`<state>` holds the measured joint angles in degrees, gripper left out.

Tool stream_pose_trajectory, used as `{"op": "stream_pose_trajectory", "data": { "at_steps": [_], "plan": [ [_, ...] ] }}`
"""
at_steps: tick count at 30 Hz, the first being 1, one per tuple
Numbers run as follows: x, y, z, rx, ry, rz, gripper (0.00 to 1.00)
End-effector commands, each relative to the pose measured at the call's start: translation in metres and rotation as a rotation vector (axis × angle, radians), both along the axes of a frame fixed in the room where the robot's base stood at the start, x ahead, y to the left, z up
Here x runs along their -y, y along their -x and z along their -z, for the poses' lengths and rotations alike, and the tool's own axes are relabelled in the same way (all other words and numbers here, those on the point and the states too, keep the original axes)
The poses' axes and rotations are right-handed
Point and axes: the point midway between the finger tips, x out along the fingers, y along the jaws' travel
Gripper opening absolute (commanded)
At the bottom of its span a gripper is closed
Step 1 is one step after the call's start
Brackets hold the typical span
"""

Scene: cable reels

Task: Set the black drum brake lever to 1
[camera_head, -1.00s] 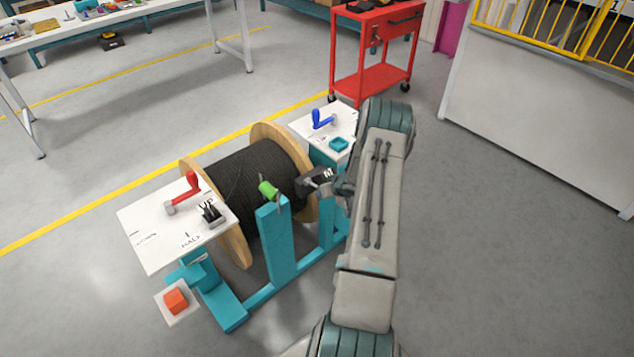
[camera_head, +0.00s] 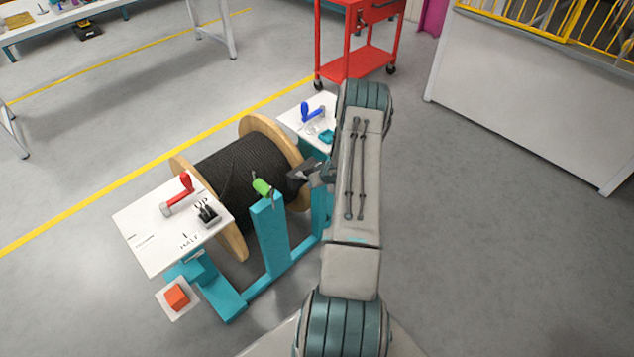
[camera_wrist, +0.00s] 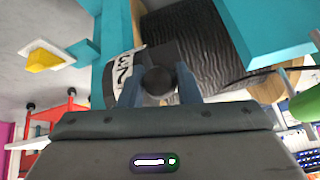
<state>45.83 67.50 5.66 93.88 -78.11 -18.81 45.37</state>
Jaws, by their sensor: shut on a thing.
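The drum (camera_head: 240,165) of black cable, with wooden flanges, sits in a teal stand (camera_head: 272,240). In the wrist view the cable also shows at the top (camera_wrist: 190,35). My gripper (camera_wrist: 158,88) is at the drum's right side, its two fingers around a round black knob (camera_wrist: 158,78). Behind the knob is a dark plate with a white label (camera_wrist: 122,68); its marks are only partly visible. In the head view my gripper (camera_head: 316,172) is beside the right flange, and my arm hides part of it. The lever's setting cannot be read.
A green handle (camera_head: 262,187) tops the teal post left of my gripper. A white panel (camera_head: 150,235) carries a red crank (camera_head: 180,193); another has a blue crank (camera_head: 311,113). An orange block (camera_head: 177,297) is at lower left. A red cart (camera_head: 355,65) stands behind. Floor at right is clear.

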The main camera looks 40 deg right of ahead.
Motion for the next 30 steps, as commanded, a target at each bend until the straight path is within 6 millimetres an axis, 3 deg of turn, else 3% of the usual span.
{"op": "stream_pose_trajectory", "data": {
  "at_steps": [1,2,3,4,17,30],
  "plan": [
    [0.001,0.001,0.000,-0.001,0.002,0.001,0.00],
    [0.001,0.001,0.000,-0.001,0.002,0.001,0.35],
    [0.001,0.001,0.000,-0.001,0.001,0.000,0.47],
    [0.001,0.000,0.000,-0.001,0.001,0.000,0.51],
    [0.001,0.005,-0.009,0.000,0.001,-0.001,0.51],
    [0.005,0.053,-0.086,0.000,0.003,0.002,0.51]
  ]
}}
